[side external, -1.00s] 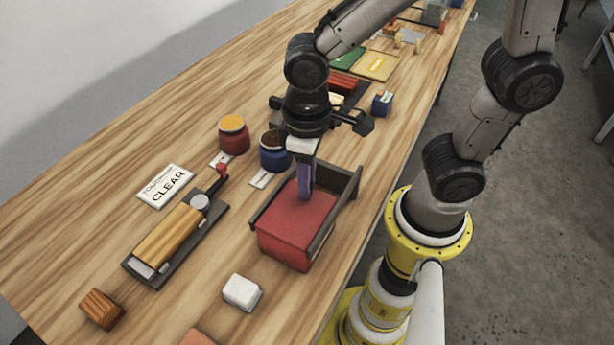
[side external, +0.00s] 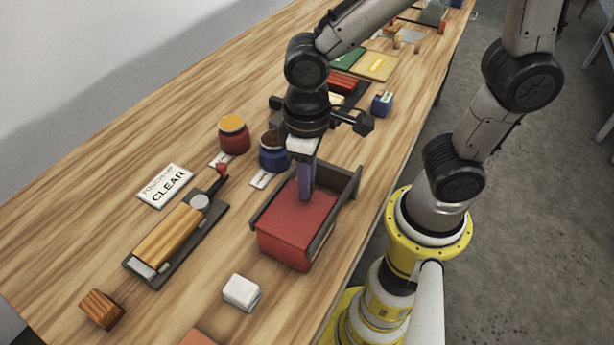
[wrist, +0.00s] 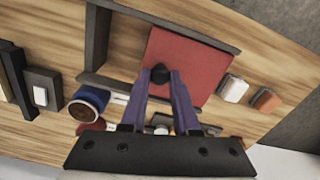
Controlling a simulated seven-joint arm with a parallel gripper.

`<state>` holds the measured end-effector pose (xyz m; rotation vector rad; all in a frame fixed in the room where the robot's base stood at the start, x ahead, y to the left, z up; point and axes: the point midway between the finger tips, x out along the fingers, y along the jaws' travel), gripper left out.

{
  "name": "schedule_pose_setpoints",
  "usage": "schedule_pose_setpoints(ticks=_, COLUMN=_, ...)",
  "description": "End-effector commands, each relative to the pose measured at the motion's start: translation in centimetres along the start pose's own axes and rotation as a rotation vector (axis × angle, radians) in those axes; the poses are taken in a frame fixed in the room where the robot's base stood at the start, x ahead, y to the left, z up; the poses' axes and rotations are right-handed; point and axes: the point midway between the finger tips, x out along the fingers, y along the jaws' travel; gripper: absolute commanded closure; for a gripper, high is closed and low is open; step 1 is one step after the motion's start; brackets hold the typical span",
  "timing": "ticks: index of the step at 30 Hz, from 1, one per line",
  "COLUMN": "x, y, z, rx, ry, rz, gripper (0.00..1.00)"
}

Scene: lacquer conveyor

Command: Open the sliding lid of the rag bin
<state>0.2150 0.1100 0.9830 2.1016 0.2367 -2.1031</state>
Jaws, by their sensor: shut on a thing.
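The rag bin (side external: 284,247) is a red box on the wooden bench, left of my base in the side view. Its flat red lid (side external: 298,214) lies over the box, between dark rails (side external: 336,212) that run on past it to a dark end bar. In the wrist view the red lid (wrist: 190,62) shows a small black knob (wrist: 160,73) near its edge, and bare wood shows between the rails to its left. My gripper (wrist: 160,78) points down with its purple fingers shut on the knob. In the side view my gripper (side external: 305,194) hides the knob.
A blue jar (side external: 273,155) and a red jar (side external: 233,136) stand behind the bin. A white block (side external: 241,291) lies in front of it. A dark tray with a yellow-brown roller (side external: 170,240) and a "CLEAR" card (side external: 166,185) lie to the left.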

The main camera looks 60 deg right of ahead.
Motion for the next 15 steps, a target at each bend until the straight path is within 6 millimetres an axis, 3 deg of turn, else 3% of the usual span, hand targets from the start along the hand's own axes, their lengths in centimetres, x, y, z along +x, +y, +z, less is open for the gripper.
schedule_pose_setpoints(ticks=7, x=-0.1, y=0.9, z=0.1, rx=0.005, ry=0.003, rz=-0.001, gripper=1.0)
schedule_pose_setpoints(ticks=15, x=-0.2, y=5.1, z=1.0, rx=0.009, ry=0.005, rz=0.0, gripper=1.0)
